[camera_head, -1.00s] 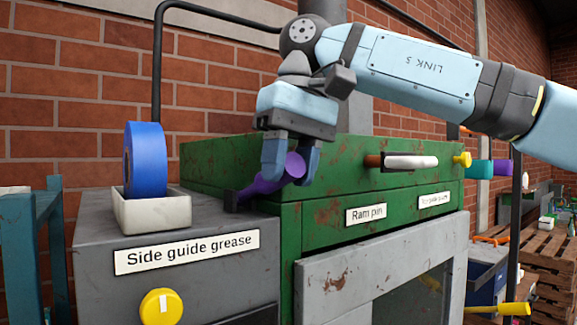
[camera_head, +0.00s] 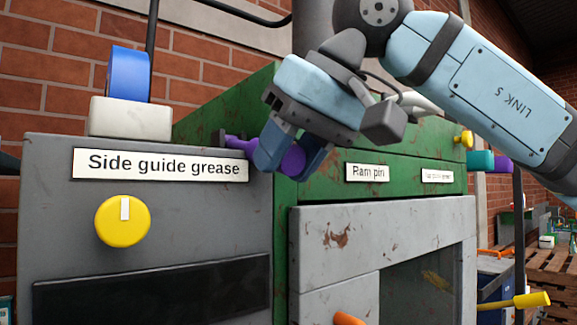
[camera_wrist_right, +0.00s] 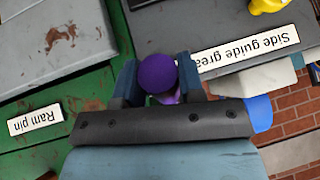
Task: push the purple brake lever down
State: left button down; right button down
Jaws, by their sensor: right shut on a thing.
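The purple brake lever (camera_head: 291,160) sticks out at the corner where the green cabinet meets the grey box. Its thin shaft runs left to a dark pivot, and its round knob is at the right end. My right gripper (camera_head: 287,160) is shut on the lever near the knob, with a blue finger on either side. In the right wrist view the round purple knob (camera_wrist_right: 157,74) shows between the two fingers of the gripper (camera_wrist_right: 158,82). My left gripper is not in view.
The grey box (camera_head: 60,240) carries a "Side guide grease" label, a yellow knob (camera_head: 123,221) and a white holder (camera_head: 130,118) with a blue roll (camera_head: 128,75). The green cabinet (camera_head: 325,185) stands to the right, above a grey door frame (camera_head: 385,222). An orange handle (camera_head: 348,318) shows low in front.

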jog(key=shift+w+a+f+t+y+b, duration=0.15)
jog(key=shift+f+t+y+b, duration=0.2)
jog(key=shift+f+b, duration=0.5)
jog(key=shift+w+f+t+y+b, duration=0.15)
jog(key=shift+f+t+y+b, duration=0.1)
jog(key=shift+f+t+b, duration=0.1)
jog(key=shift+a, duration=0.1)
jog(key=c, duration=0.7)
grip_release()
jog(key=shift+w, duration=0.15)
jog(key=shift+c, duration=0.2)
jog(key=v, duration=1.3)
jog(key=shift+s+d+r, duration=0.15)
jog(key=shift+s+d, duration=0.1)
